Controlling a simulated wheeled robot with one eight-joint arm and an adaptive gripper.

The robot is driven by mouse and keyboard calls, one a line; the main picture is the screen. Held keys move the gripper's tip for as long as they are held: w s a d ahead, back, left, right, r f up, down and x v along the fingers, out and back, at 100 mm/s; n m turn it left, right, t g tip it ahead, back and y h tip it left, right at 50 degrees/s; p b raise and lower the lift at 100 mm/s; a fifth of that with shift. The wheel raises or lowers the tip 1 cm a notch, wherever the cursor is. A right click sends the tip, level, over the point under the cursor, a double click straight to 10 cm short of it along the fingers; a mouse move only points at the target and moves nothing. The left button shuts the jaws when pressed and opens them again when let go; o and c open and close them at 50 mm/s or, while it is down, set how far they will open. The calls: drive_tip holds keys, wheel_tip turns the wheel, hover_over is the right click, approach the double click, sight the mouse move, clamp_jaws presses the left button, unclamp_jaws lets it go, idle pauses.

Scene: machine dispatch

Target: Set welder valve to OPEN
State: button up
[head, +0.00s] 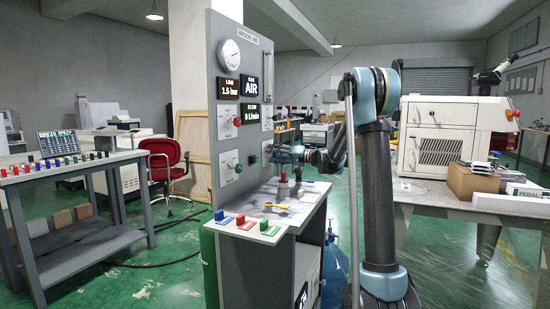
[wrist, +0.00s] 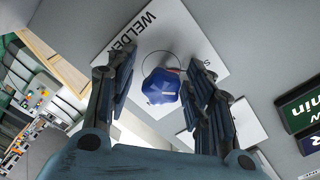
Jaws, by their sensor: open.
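The welder valve is a blue lobed knob (wrist: 161,86) on a white plate (wrist: 195,38) marked "WELDER". A small reddish mark shows at the knob's edge, towards a label starting with "S"; the rest of that label is hidden. My gripper (wrist: 160,66) is open, with one finger to the left of the knob and one to the right. I cannot tell if either finger touches it. In the head view my gripper (head: 318,157) is right of the grey argon line panel (head: 233,85), and I cannot make out the blue knob there.
The panel carries a gauge (head: 229,54), displays reading 1.5 bar, AIR and 0 l/min, and other valve knobs. A small bench (head: 312,205) with coloured blocks and tools stands below. A table with a cream machine (head: 435,133) is to the right.

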drive_tip(key=c, duration=1.1)
drive_tip(key=shift+c, duration=0.2)
drive_tip(key=m, duration=1.3)
drive_tip(key=shift+m, duration=0.4)
drive_tip(key=shift+d+m, duration=0.1)
drive_tip(key=shift+m, duration=1.9)
drive_tip(key=o, duration=1.1)
